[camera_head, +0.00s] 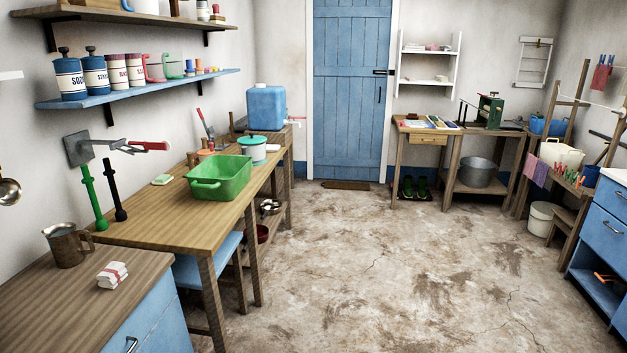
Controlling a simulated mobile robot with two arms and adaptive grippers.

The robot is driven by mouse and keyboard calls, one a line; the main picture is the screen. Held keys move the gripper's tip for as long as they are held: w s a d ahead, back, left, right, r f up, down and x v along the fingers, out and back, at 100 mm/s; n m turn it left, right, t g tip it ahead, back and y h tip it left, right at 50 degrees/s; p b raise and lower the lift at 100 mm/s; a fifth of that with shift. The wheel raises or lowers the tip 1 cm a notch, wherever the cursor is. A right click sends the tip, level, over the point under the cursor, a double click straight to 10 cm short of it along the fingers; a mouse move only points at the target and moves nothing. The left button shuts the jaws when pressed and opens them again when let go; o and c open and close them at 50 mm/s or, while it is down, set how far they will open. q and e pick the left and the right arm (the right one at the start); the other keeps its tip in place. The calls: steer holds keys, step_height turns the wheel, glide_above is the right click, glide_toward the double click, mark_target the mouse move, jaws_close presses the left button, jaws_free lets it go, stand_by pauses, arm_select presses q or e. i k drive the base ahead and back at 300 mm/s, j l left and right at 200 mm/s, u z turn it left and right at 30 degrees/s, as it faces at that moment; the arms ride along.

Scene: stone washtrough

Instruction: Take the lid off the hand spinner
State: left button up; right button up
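A white round tub with a teal lid (252,140) stands on the long wooden table at the left, behind the green basin; I take it to be the hand spinner (252,154). The lid sits on top of it and has a small knob. The tub is small in the picture, so its details are hard to make out. Neither of my grippers shows in the head view.
A green basin (219,178) stands just in front of the tub on the wooden table (150,219). A blue water container (266,107) is behind. A wooden counter (70,310) is nearest at left. The floor (370,260) is clear.

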mark_target(252, 138)
steer(key=i, duration=3.55)
